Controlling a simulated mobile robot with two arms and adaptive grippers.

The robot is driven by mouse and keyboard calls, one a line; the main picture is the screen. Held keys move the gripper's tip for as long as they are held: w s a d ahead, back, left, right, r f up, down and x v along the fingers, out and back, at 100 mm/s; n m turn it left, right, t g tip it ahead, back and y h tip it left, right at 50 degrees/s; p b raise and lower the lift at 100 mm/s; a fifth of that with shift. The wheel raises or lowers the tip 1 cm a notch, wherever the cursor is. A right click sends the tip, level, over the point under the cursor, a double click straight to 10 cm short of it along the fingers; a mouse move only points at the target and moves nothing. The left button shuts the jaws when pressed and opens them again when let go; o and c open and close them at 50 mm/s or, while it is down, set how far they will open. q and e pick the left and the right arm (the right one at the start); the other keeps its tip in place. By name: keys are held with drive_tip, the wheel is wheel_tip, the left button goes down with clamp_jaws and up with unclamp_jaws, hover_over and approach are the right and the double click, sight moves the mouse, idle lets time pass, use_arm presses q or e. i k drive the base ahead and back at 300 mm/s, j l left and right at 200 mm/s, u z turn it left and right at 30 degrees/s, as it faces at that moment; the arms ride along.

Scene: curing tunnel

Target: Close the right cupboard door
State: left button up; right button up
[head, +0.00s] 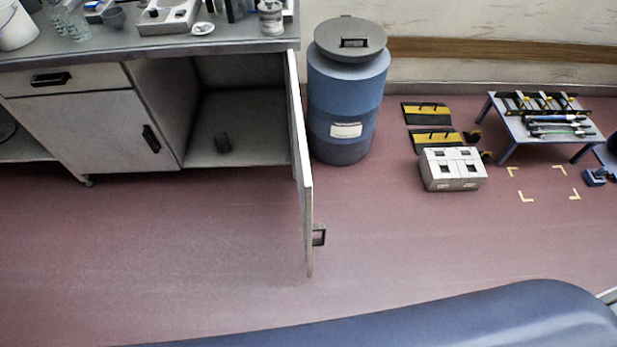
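The right cupboard door (302,180) stands wide open. It swings out from the right edge of the grey cabinet, and I see it nearly edge-on. Its dark handle (319,235) is on the right-hand face, near the free end. The neighbouring door (95,130) to the left is shut. Neither of my grippers is in view.
A blue drum (345,100) with a grey lid stands just right of the open door. A white box (452,169) and a low blue table (540,128) with tools are further right. The worktop (160,44) holds several items. The red floor (150,250) before the cabinet is clear.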

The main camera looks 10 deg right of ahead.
sight(306, 170)
drive_tip(key=i+l+u, duration=0.2)
drive_tip(key=l, duration=0.15)
drive_tip(key=i+l+u, duration=0.2)
drive_tip(key=l, duration=0.15)
drive_tip(key=l+u, duration=0.15)
drive_tip(key=l, duration=0.25)
drive_tip(key=i+l+u, duration=0.2)
drive_tip(key=l, duration=0.25)
drive_tip(key=k+l+u, duration=0.15)
drive_tip(key=k+l, duration=0.3)
drive_tip(key=k+l+u, duration=0.15)
drive_tip(key=k+l, duration=0.25)
drive_tip(key=k, duration=0.15)
